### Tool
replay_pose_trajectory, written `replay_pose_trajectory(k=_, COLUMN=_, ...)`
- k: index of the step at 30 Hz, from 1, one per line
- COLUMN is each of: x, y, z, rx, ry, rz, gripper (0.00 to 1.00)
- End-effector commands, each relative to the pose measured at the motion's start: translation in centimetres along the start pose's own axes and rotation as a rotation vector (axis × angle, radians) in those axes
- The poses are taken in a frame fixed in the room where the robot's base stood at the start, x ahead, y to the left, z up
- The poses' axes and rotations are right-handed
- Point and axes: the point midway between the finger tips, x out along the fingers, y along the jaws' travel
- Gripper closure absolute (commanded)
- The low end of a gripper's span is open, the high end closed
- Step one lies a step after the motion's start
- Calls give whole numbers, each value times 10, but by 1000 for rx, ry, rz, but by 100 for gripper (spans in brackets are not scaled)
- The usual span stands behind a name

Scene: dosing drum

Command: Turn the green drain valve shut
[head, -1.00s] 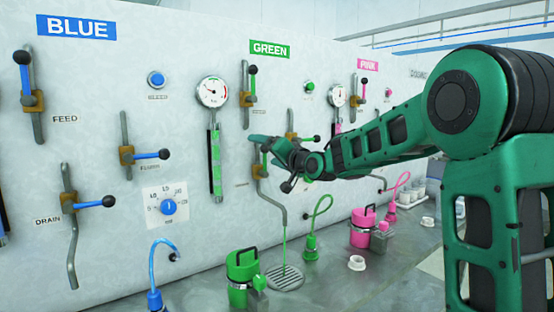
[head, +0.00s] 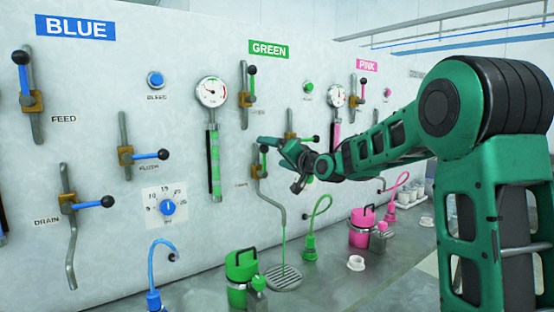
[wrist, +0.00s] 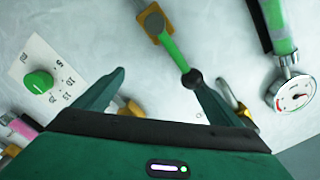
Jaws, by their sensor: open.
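The green drain valve (head: 259,172) sits on the wall panel, low under the GREEN label. Its green lever with a black ball points up along the grey pipe. In the wrist view, which is turned over, the valve's brass body (wrist: 153,24) is at top and the green lever (wrist: 176,52) slants down to the ball. My gripper (head: 277,163) is open in front of the panel; in the wrist view (wrist: 157,80) the ball is by the right fingertip. I cannot tell whether they touch.
A green-knobbed dial (wrist: 38,82) and a gauge (wrist: 294,95) flank the gripper in the wrist view. Other green valves are close by. A green canister (head: 242,270) and a pink canister (head: 361,228) stand on the counter below. Blue valves are at left.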

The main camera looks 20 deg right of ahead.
Motion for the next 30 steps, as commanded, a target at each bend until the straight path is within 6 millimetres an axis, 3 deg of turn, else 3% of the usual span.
replay_pose_trajectory(k=21, x=0, y=37, z=-1, rx=2, ry=-8, rz=13, gripper=12)
replay_pose_trajectory(k=30, x=0, y=42, z=-3, rx=1, ry=-3, rz=7, gripper=12)
